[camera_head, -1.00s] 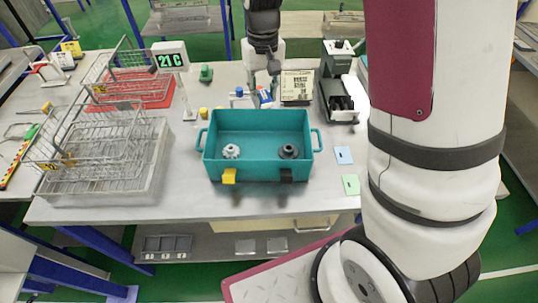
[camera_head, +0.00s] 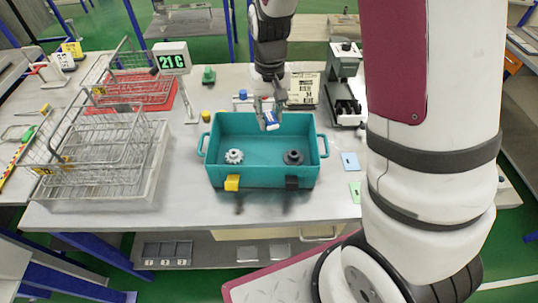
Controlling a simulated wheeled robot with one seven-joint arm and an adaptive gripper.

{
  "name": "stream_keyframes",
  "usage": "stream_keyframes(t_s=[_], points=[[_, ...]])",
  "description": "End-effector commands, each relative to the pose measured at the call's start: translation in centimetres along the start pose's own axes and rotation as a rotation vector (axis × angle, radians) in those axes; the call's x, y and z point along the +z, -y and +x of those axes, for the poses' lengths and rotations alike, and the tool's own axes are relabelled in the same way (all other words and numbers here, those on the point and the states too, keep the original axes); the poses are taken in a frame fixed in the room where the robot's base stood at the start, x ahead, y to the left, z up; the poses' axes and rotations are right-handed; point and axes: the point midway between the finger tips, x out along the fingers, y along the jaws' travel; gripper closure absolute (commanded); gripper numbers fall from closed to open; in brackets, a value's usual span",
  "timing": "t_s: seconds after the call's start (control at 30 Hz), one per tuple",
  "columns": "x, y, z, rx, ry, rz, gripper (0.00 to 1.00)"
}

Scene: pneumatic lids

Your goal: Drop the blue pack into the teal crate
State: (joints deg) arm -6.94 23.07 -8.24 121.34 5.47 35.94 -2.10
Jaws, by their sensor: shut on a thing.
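The teal crate (camera_head: 262,173) stands on the table in the middle, open at the top. Inside it lie a light grey gear-like part at the left and a dark round part at the right. My gripper (camera_head: 270,117) points down over the crate's back part and is shut on the blue pack (camera_head: 271,121). The pack is small, blue and white, and tilted between the fingers. It appears above the crate's back wall; its exact height is hard to tell.
Wire baskets (camera_head: 85,140) stand at the left, with a display reading 21 C (camera_head: 171,58) behind. A dark machine (camera_head: 345,85) and a labelled box (camera_head: 303,88) stand behind right. Blue (camera_head: 350,161) and green cards lie right of the crate.

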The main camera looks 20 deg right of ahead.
Motion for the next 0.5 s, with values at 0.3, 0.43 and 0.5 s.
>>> stream_keyframes(t_s=[0.3,0.43,0.5], points=[[-0.01,0.01,-0.02,0.000,0.000,0.000,0.49],[-0.02,0.01,-0.09,0.000,0.000,0.000,0.49],[-0.06,0.02,-0.43,0.000,-0.001,0.000,0.49]])
